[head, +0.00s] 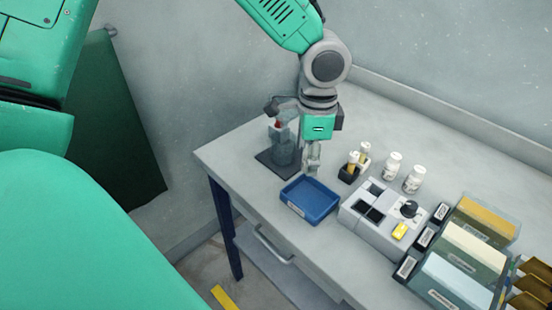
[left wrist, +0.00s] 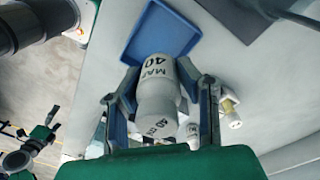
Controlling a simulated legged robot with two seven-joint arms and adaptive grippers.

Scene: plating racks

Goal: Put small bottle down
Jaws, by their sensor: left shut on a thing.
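My left gripper (head: 312,155) points down over the table, just behind the blue tray. In the left wrist view the left gripper (left wrist: 163,108) is shut on a small white bottle (left wrist: 157,72), its fingers on both sides. Dark print with "40" shows on the bottle. The bottle is mostly hidden by the gripper in the head view. The blue tray (head: 288,202) has a low rim and looks empty. It also shows in the left wrist view (left wrist: 188,37), beyond the bottle. Whether the bottle touches the table I cannot tell. My right gripper is not in view.
A clear vessel on a dark stand (head: 265,160) is close left of the gripper. A black holder (head: 346,175) with small bottles and two white bottles (head: 392,166) stand to the right. A grey device (head: 357,226) and filled bins (head: 470,246) crowd the right side.

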